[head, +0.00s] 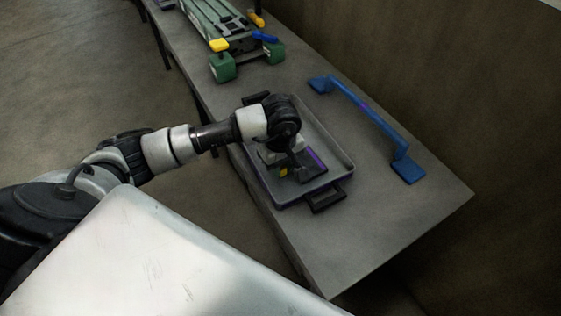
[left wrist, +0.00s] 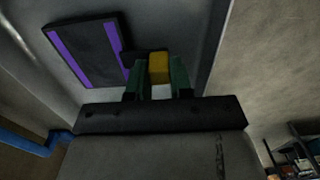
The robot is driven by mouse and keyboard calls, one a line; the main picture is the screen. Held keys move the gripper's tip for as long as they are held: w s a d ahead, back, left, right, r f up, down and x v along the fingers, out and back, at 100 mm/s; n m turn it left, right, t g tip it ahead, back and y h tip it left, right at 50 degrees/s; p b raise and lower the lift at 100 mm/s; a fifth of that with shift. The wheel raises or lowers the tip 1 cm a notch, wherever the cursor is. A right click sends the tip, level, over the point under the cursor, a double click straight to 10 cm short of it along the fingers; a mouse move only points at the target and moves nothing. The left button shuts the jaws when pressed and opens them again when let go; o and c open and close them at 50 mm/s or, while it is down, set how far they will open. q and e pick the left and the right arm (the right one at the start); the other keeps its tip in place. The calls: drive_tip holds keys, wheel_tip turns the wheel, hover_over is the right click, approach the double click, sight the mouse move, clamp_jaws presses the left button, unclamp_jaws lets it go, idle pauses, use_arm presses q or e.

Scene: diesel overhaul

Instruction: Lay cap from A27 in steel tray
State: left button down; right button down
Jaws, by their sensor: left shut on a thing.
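The steel tray (head: 328,133) lies on the grey bench, with dark handles at its ends. My left gripper (head: 284,168) is over the inside of the tray, pointing down. It is shut on a small yellow piece, probably the cap (head: 283,172); the yellow piece also shows between the two fingers in the left wrist view (left wrist: 158,67). A dark flat plate with purple stripes (left wrist: 92,50) is in the tray beside the yellow piece. I cannot tell whether the yellow piece touches the tray floor. My right gripper is not in view.
A blue bar-shaped handle (head: 370,115) lies on the bench right of the tray. A green engine block (head: 212,30) with yellow and blue pieces stands at the far end. The near end of the bench (head: 365,235) is clear.

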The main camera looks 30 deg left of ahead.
use_arm(q)
drive_tip(key=c, duration=1)
unclamp_jaws()
drive_tip(key=shift+r, duration=0.5)
wheel_tip(320, 180, up, 11)
drive_tip(key=b, duration=0.1)
drive_tip(key=shift+b, duration=0.35)
